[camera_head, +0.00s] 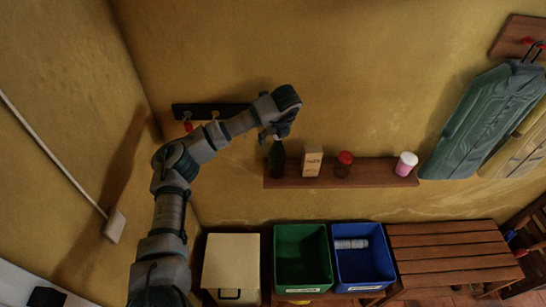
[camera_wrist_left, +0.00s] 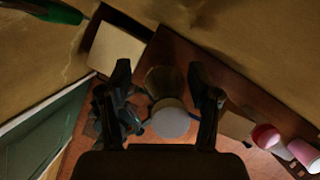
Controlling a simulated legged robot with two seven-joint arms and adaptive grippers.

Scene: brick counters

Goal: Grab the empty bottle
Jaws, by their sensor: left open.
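A dark bottle (camera_head: 277,160) stands upright at the left end of the brown wall shelf (camera_head: 352,182). My left gripper (camera_head: 275,132) is just above it, reaching in from the left and pointing down. In the left wrist view, my left gripper's (camera_wrist_left: 160,88) two dark fingers are spread wide. A dark round shape with a pale disc on it, which looks like the bottle (camera_wrist_left: 163,80), shows between them. I cannot tell whether the fingers touch it. My right gripper is not in view.
On the shelf stand a small carton (camera_head: 312,161), a red-lidded jar (camera_head: 344,164) and a pink-and-white container (camera_head: 406,164). Below are a cream bin (camera_head: 231,263), a green bin (camera_head: 302,257), a blue bin (camera_head: 363,264) and a slatted wooden bench (camera_head: 450,255). A dark rack (camera_head: 195,110) is on the wall.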

